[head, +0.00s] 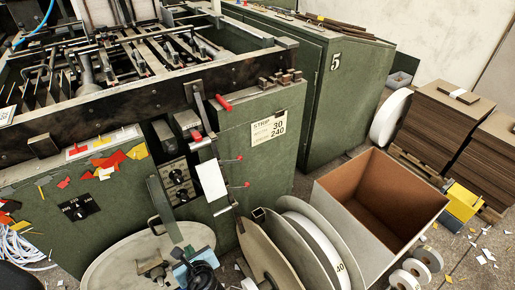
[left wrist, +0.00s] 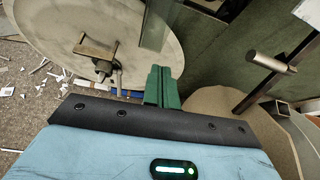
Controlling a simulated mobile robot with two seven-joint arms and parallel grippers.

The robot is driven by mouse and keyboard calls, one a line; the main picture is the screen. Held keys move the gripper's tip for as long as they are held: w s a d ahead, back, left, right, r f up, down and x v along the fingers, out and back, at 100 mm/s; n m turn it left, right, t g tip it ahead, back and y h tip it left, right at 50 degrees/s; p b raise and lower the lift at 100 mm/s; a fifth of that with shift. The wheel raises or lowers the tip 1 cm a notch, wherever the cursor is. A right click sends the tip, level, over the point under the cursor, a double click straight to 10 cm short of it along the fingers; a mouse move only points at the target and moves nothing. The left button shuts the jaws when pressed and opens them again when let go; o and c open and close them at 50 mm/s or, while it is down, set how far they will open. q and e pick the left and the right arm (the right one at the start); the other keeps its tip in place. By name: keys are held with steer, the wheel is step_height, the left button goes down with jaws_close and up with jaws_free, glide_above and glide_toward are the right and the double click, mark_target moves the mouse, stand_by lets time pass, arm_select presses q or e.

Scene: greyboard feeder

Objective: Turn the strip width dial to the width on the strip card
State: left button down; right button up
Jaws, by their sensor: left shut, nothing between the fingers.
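The strip card (head: 268,127) is on the green machine's front; it reads STRIP with 30 and 240 below. A panel with two black round dials (head: 178,183) sits on the front, left of the card. Another black dial plate (head: 79,208) is at lower left. Their labels are too small to read, so I cannot tell which is the strip width dial. My left gripper (head: 190,254) is low, below the two-dial panel and apart from it. Its green fingers (left wrist: 164,88) are shut and empty in the left wrist view. My right gripper is not seen.
A large pale disc (head: 105,268) with a bracket lies beside my left gripper. Red-handled levers (head: 222,102) and a hanging white tag (head: 211,180) jut out near the dials. Reels (head: 318,246) and an open box (head: 330,200) stand to the right.

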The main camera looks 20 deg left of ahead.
mark_target(177, 178)
arm_select(q)
steer(key=w+r+m+y+p, duration=0.2)
steer(key=w+r+m+y, duration=0.2)
steer(key=w+r, duration=0.6)
step_height(177, 178, up, 6)
steer(key=shift+a+f+m+t+p, duration=0.3)
steer(key=shift+a+m, duration=0.1)
steer(key=shift+m, duration=0.3)
steer(key=shift+w+a, duration=0.1)
steer(key=w+a, duration=0.2)
steer(key=w+a+b, duration=0.1)
steer(key=w+a, duration=0.1)
steer(key=a, duration=0.1)
steer(key=shift+w+a, duration=0.1)
steer(key=shift+w, duration=0.05)
steer(key=shift+f, duration=0.35)
